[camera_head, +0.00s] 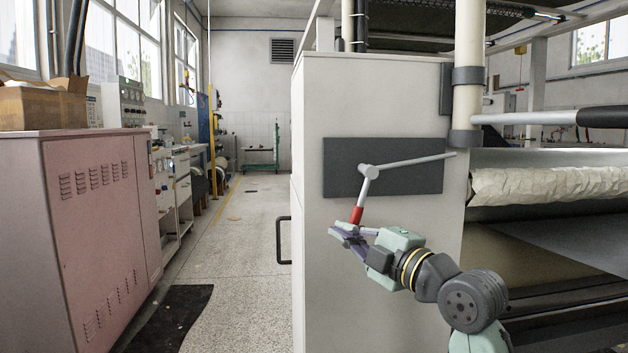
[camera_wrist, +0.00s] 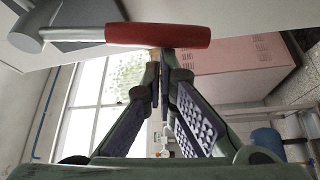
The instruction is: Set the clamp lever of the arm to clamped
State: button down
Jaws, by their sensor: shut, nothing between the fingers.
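The clamp lever has a red grip (camera_head: 357,214) that hangs down and slightly left from a grey pivot (camera_head: 369,172), in front of a dark plate on the white cabinet. A light grey rod (camera_head: 415,161) runs right from the pivot. My gripper (camera_head: 345,231) is at the lower end of the red grip. In the wrist view, the red grip (camera_wrist: 158,36) lies across the picture, just beyond my fingertips (camera_wrist: 162,78). The fingers are closed together with nothing between them. Whether they touch the grip I cannot tell.
The white cabinet (camera_head: 390,100) stands right behind the lever, with a dark handle (camera_head: 281,240) on its left side. The roller machine with pale paper (camera_head: 545,184) is to the right. A pink cabinet (camera_head: 85,220) stands left, across an open aisle (camera_head: 235,255).

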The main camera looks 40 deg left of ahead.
jog(key=shift+w+d+f+n+g+h+b, duration=0.15)
jog(key=shift+w+d+f+n+h+b, duration=0.1)
jog(key=shift+w+d+n, duration=0.25)
jog(key=shift+w+d+f+n+g+h+b, duration=0.15)
jog(key=shift+w+d+f+n, duration=0.15)
jog(key=shift+w+d, duration=0.3)
jog(key=shift+w, duration=0.15)
jog(key=shift+a, duration=0.1)
jog(key=s+d, duration=0.5)
jog(key=d, duration=0.3)
jog(key=shift+s, duration=0.15)
jog(key=shift+r, duration=0.1)
